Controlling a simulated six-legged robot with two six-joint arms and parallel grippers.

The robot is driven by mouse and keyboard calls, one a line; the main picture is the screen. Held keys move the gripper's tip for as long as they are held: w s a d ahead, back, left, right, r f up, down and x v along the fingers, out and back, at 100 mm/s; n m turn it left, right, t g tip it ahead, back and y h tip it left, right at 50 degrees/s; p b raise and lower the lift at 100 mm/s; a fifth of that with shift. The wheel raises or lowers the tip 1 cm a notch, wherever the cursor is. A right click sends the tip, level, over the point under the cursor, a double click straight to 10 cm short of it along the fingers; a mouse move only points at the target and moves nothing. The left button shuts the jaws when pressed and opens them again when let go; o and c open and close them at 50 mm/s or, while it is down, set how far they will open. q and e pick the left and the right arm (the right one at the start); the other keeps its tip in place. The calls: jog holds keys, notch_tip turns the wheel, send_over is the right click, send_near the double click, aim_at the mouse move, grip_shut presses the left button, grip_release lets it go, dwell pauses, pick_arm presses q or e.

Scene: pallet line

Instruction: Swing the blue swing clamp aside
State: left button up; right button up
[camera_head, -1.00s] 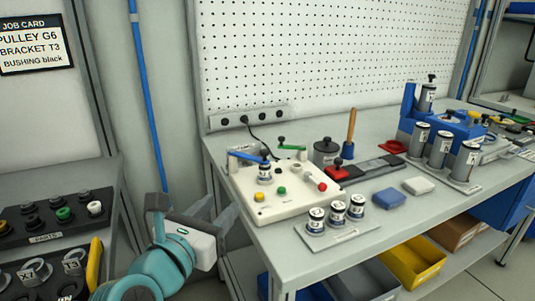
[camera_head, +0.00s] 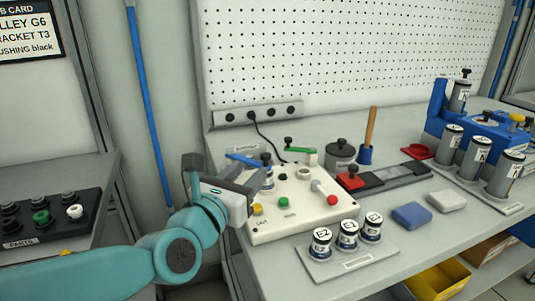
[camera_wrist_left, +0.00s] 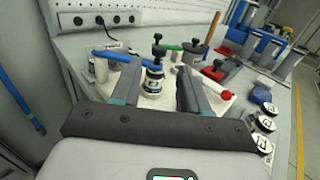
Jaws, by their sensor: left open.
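The blue swing clamp (camera_head: 243,160) is a blue bar at the back left corner of the white fixture board (camera_head: 300,225). It also shows in the left wrist view (camera_wrist_left: 112,56), its bar reaching toward a black-knobbed cylinder (camera_wrist_left: 153,82) with a white label. My left gripper (camera_head: 258,174) is open and empty at the board's left edge, just in front of the clamp. In the left wrist view its fingers (camera_wrist_left: 160,72) point toward the cylinder, which appears between them; I cannot tell whether they touch anything. The gripper partly hides the cylinder in the head view. My right gripper is not in view.
A green-handled clamp (camera_head: 302,150) stands at the board's back. Several buttons sit on the board. Labelled cylinders on a plate (camera_head: 345,262) stand in front. A dark pot (camera_head: 341,153) and a wooden-handled tool (camera_head: 369,135) stand behind. A power strip (camera_head: 257,114) runs along the wall.

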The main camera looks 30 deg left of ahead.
aim_at(266, 154)
pick_arm(q)
jog(key=w, duration=0.9)
jog(key=shift+a+p, duration=0.3)
jog(key=shift+p, duration=0.05)
grip_shut()
